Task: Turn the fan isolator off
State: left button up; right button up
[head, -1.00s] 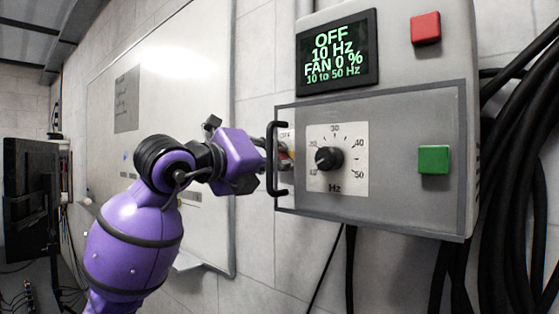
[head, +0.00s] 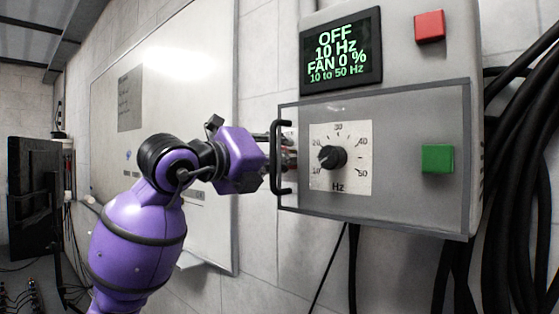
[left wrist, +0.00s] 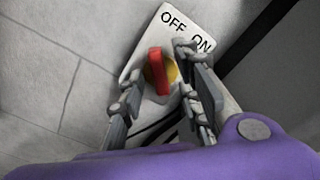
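The fan isolator shows in the left wrist view as a tilted white plate (left wrist: 137,62) marked OFF and ON, with a red handle (left wrist: 157,72) on a yellow disc (left wrist: 172,70). In the head view my left gripper (head: 284,152) reaches behind the black bar handle at the control box's left edge, and the isolator is mostly hidden. My right gripper is not in view.
The grey control box (head: 400,205) carries a display (head: 341,50) reading OFF, 10 Hz, FAN 0 %, a black knob (head: 332,157), a red button (head: 429,26) and a green button (head: 437,158). The black bar handle (head: 286,178) is close to my gripper. Black cables (head: 520,190) hang right.

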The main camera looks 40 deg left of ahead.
pick_arm(q)
jog(key=s, duration=1.2)
jog(key=shift+a, duration=0.45)
